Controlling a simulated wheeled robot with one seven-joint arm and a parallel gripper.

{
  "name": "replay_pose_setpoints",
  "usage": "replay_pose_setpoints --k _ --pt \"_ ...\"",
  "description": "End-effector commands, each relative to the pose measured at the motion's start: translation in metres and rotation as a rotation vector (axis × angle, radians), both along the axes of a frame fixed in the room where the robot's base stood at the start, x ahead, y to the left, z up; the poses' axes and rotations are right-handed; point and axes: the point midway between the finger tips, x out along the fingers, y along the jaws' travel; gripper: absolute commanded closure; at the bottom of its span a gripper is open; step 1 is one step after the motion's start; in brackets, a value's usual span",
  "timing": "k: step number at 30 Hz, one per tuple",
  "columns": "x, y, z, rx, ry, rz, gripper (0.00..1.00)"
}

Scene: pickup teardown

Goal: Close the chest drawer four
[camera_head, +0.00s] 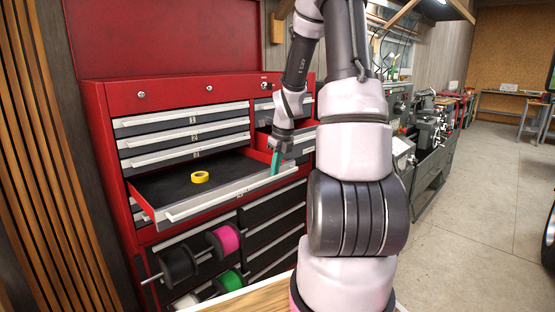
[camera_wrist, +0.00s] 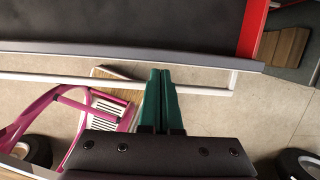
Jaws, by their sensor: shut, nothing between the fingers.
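The red tool chest (camera_head: 115,150) stands at the left in the head view. One wide drawer (camera_head: 165,185) in its left column, below several shut ones, is pulled out, and I take it for drawer four. Its pale handle bar (camera_head: 215,200) runs along the front; it also crosses the wrist view (camera_wrist: 215,92). My gripper (camera_head: 276,163) has green fingers and is shut and empty, at the right part of the drawer front. In the wrist view its fingertips (camera_wrist: 160,72) overlap the handle bar; I cannot tell whether they touch it.
A yellow tape roll (camera_head: 200,177) lies in the open drawer. A right-column drawer (camera_head: 303,138) also seems pulled out, partly behind my arm. Spools, including a pink one (camera_head: 224,239), hang below. Machines (camera_head: 432,135) stand at right; the concrete floor (camera_head: 480,220) is clear there.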

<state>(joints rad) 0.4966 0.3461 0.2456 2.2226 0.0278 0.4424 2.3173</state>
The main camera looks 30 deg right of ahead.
Motion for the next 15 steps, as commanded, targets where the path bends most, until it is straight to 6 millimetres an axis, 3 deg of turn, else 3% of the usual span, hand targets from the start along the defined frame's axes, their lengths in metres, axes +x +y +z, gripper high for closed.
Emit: replay_pose_setpoints --k 5,15 --pt "0.0024 0.0008 -0.0107 0.000 0.000 -0.001 1.00" --pt "0.0029 0.0010 -0.0112 0.000 -0.001 0.000 1.00"
